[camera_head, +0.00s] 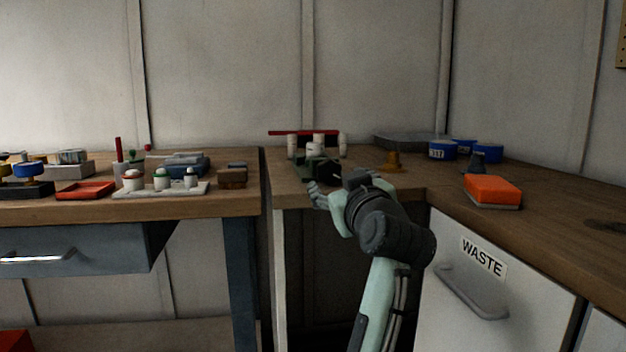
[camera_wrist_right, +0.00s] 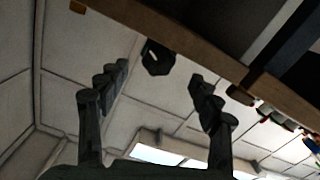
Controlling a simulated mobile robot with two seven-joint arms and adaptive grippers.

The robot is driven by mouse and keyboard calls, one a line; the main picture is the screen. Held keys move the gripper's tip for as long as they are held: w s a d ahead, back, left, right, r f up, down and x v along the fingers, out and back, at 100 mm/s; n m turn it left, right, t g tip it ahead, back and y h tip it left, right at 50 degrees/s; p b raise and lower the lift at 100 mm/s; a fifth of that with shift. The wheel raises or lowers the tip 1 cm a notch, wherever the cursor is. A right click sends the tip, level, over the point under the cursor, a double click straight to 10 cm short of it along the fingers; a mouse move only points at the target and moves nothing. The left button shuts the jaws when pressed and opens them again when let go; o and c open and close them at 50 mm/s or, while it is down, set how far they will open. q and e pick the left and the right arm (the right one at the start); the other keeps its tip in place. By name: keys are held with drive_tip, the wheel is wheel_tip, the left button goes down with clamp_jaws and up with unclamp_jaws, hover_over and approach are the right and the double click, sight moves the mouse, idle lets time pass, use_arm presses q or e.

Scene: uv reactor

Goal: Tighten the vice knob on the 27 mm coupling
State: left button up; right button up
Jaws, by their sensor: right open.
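The green vice (camera_head: 317,163) stands near the front edge of the middle bench, partly hidden by my right gripper. Its dark knob (camera_wrist_right: 157,58) is a faceted black shape in the right wrist view, jutting out past the bench edge. My right gripper (camera_head: 332,186) is in front of the vice; the wrist view shows its two fingers (camera_wrist_right: 158,78) wide apart, with the knob seen between and beyond their tips. I see no contact with the knob. I cannot make out the 27 mm coupling for certain. My left gripper is not in view.
A rack with a red bar (camera_head: 303,133) and white pieces stands behind the vice. A brass-coloured piece (camera_head: 392,161) and blue tubs (camera_head: 442,151) are to the right. An orange sponge (camera_head: 492,190) lies on the right bench, above the WASTE door (camera_head: 450,260). A gap separates the left bench.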

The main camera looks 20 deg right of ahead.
sight(331, 173)
drive_tip(key=shift+w+d+r, duration=0.1)
drive_tip(key=shift+w+d, duration=0.1)
drive_tip(key=shift+w, duration=0.35)
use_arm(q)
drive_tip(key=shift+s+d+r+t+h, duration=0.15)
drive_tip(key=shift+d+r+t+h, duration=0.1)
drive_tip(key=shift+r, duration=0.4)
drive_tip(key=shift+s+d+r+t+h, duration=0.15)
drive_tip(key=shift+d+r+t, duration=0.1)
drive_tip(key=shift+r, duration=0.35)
use_arm(e)
drive_tip(key=shift+x, duration=3.15)
drive_tip(key=c, duration=1.2)
